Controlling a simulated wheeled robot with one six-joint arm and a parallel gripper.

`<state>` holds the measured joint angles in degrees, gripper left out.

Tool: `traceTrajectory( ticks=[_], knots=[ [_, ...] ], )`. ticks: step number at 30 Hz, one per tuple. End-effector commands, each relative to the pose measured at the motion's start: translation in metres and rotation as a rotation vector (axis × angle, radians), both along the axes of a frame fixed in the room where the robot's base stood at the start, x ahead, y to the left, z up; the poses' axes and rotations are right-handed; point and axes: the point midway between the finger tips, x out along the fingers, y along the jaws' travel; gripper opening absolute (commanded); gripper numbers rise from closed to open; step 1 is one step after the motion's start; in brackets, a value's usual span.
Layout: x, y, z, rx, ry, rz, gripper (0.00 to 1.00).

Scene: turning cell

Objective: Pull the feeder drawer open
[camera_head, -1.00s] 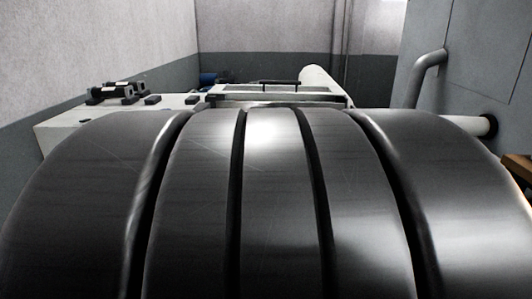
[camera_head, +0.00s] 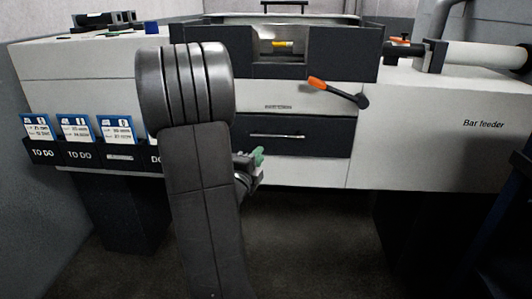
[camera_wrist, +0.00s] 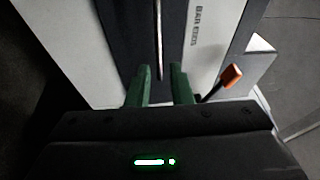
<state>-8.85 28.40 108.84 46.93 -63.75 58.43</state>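The feeder drawer (camera_head: 310,148) is a dark panel in the white machine front and looks shut, flush with it. Its thin silver handle (camera_head: 277,135) runs sideways across it. In the wrist view the drawer (camera_wrist: 130,30) is a dark band and the handle (camera_wrist: 158,38) is a thin bar along it. My gripper (camera_head: 258,156) is at the drawer's lower left in the head view, partly hidden behind my arm. In the wrist view my gripper's green fingers (camera_wrist: 160,72) are apart and empty. The handle lies ahead of the gap between them, apparently not between the fingertips.
An orange-tipped lever (camera_head: 338,92) sticks out above the drawer's right end and also shows in the wrist view (camera_wrist: 231,77). Card holders (camera_head: 80,150) marked TO DO hang at the left. The bar feeder (camera_head: 440,125) extends right. Dark floor lies below.

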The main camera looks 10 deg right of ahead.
Motion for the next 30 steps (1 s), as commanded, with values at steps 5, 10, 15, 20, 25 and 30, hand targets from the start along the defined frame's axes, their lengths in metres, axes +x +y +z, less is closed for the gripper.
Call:
traceTrajectory(
  ticks=[5,10,15,20,25,30],
  knots=[
    [-0.001,-0.007,-0.019,0.03,-0.114,-0.086,0.2],
    [0.003,-0.013,-0.016,0.034,-0.14,-0.105,0.2],
    [0.023,-0.03,-0.011,0.033,-0.139,-0.106,0.2],
    [0.05,-0.052,-0.004,0.033,-0.139,-0.106,0.2],
    [0.077,-0.073,0.002,0.032,-0.138,-0.104,0.2],
    [0.095,-0.087,0.006,0.034,-0.137,-0.103,0.2]
  ],
)
